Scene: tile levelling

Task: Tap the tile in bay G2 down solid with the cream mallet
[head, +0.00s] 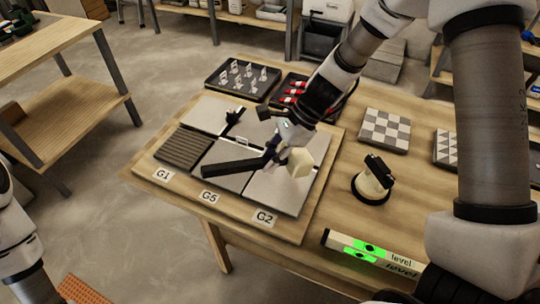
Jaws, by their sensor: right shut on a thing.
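The light grey tile (276,193) in bay G2 lies at the right front of the wooden board, behind the G2 label (264,217). My right gripper (276,148) is over the board, shut on the mallet. The mallet has a cream head (301,162) and a dark handle (232,168) that reaches left over the G5 tile. The head is over the back part of the G2 tile and hides some of it. I cannot tell whether it touches the tile. My left arm shows at the left edge, its gripper out of frame.
A ribbed tile (183,149) lies in G1. A level (372,252) with green lights and a cream-and-black suction cup (373,181) stand to the right. A checkered tile (385,130) lies behind. Trays of clips (228,91) and red parts (277,97) sit at the back.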

